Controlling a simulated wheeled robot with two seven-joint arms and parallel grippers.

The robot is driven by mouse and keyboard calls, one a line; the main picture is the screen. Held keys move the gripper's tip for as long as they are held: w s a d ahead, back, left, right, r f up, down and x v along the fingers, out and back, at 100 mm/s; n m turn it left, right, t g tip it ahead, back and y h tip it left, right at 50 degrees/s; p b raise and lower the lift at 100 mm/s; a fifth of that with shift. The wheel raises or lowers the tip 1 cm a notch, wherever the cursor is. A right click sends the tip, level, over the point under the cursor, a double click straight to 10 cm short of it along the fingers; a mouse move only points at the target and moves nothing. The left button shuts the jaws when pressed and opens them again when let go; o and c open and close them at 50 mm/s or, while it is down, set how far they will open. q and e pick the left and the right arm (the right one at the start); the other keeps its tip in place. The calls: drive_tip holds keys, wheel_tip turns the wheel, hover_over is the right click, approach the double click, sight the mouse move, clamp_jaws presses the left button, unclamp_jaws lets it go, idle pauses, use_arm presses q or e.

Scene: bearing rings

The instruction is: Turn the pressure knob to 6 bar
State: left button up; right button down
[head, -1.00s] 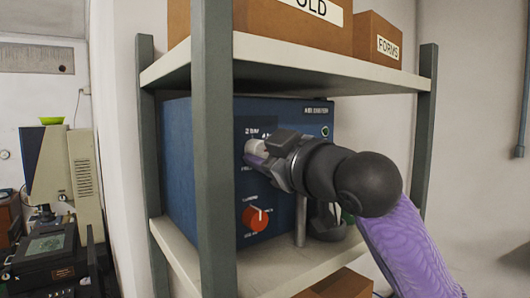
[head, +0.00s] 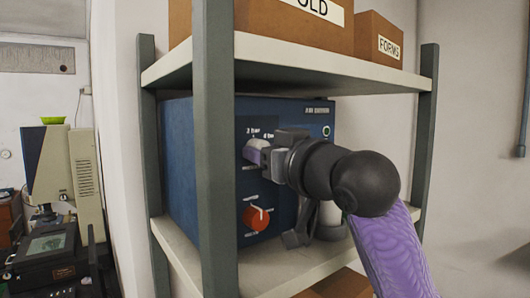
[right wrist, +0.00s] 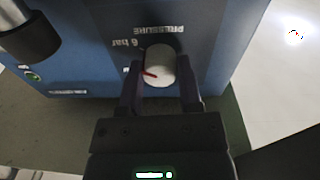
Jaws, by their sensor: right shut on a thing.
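The white pressure knob (head: 250,148) is on the front of a blue box (head: 290,112) on the shelf. My right gripper (head: 258,156) is shut on it, with its purple-tipped fingers at the knob. In the right wrist view, the knob (right wrist: 160,62) sits between the two fingers of the gripper (right wrist: 160,90). Its red pointer points left, roughly to the side of the upside-down "6 bar" label (right wrist: 122,43). I cannot tell whether it lines up exactly. In the head view a "2 bar" label shows above the knob. My left gripper is not in view.
A red-orange knob (head: 256,217) sits lower on the box, below my right gripper. The grey shelf post (head: 213,170) stands in front of the box's left part. The upper shelf board (head: 300,68) carries cardboard boxes (head: 378,42) above my arm.

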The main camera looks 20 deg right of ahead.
drive_tip(key=shift+f, duration=0.1)
drive_tip(key=shift+c, duration=1.4)
unclamp_jaws()
drive_tip(key=b+v, duration=0.4)
drive_tip(key=v, duration=0.6)
drive_tip(key=shift+b, duration=0.4)
